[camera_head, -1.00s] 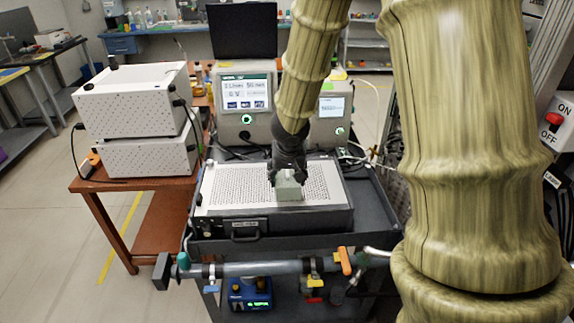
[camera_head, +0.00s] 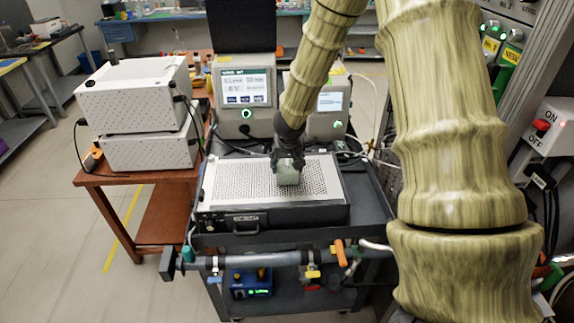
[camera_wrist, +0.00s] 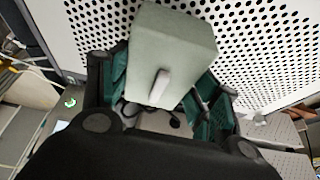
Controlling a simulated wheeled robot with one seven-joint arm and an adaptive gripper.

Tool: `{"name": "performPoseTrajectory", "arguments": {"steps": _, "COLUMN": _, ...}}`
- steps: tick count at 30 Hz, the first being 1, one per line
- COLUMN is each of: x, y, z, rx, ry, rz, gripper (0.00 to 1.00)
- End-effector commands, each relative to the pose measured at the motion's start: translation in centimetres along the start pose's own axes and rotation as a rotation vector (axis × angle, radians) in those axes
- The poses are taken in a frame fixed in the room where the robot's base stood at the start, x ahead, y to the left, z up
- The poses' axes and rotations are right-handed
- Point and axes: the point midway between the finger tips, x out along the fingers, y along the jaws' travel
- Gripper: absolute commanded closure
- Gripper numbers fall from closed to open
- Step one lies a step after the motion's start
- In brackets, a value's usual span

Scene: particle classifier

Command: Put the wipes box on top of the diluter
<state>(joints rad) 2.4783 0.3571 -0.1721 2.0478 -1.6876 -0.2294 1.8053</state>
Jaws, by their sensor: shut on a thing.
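The wipes box (camera_head: 288,176) is a small pale green block. In the wrist view it shows as a grey-green box (camera_wrist: 172,45) with a whitish tab on one face. My gripper (camera_head: 288,160) is shut on it, with the fingers (camera_wrist: 155,85) on either side. The box is over the perforated top of a wide, low instrument (camera_head: 232,183) on a dark cart; it looks slightly above that surface, but the gap is hard to judge. No readable label shows which device is the diluter.
Two stacked white perforated boxes (camera_head: 135,92) stand on a brown table (camera_head: 135,178) at left. Two grey instruments with screens (camera_head: 245,100) (camera_head: 330,102) stand behind the low instrument. A pipe with coloured valves (camera_head: 280,258) crosses the cart's front. Open floor lies at left.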

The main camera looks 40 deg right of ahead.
Motion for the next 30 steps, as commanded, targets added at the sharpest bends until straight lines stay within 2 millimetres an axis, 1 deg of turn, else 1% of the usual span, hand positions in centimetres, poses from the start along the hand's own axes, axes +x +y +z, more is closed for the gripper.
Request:
{"name": "performPoseTrajectory", "arguments": {"steps": 4, "x": 0.64, "y": -0.07, "z": 0.27, "rx": -0.001, "ry": 0.0, "rz": -0.002, "gripper": 0.65}}
{"name": "performPoseTrajectory", "arguments": {"steps": 20, "x": 1.07, "y": -0.06, "z": 0.44, "rx": -0.001, "ry": 0.001, "rz": -0.001, "gripper": 0.65}}
{"name": "performPoseTrajectory", "arguments": {"steps": 21, "x": 1.05, "y": -0.06, "z": 0.44, "rx": -0.001, "ry": 0.001, "rz": -0.001, "gripper": 0.36}}
{"name": "performPoseTrajectory", "arguments": {"steps": 23, "x": 0.97, "y": -0.06, "z": 0.42, "rx": -0.001, "ry": 0.001, "rz": -0.001, "gripper": 0.25}}
{"name": "performPoseTrajectory", "arguments": {"steps": 24, "x": 0.97, "y": -0.06, "z": 0.42, "rx": -0.001, "ry": 0.001, "rz": -0.001, "gripper": 0.18}}
{"name": "performPoseTrajectory", "arguments": {"steps": 25, "x": 0.97, "y": -0.06, "z": 0.42, "rx": -0.001, "ry": 0.001, "rz": -0.001, "gripper": 0.16}}
{"name": "performPoseTrajectory", "arguments": {"steps": 30, "x": 0.97, "y": -0.06, "z": 0.41, "rx": -0.001, "ry": 0.001, "rz": -0.001, "gripper": 0.16}}
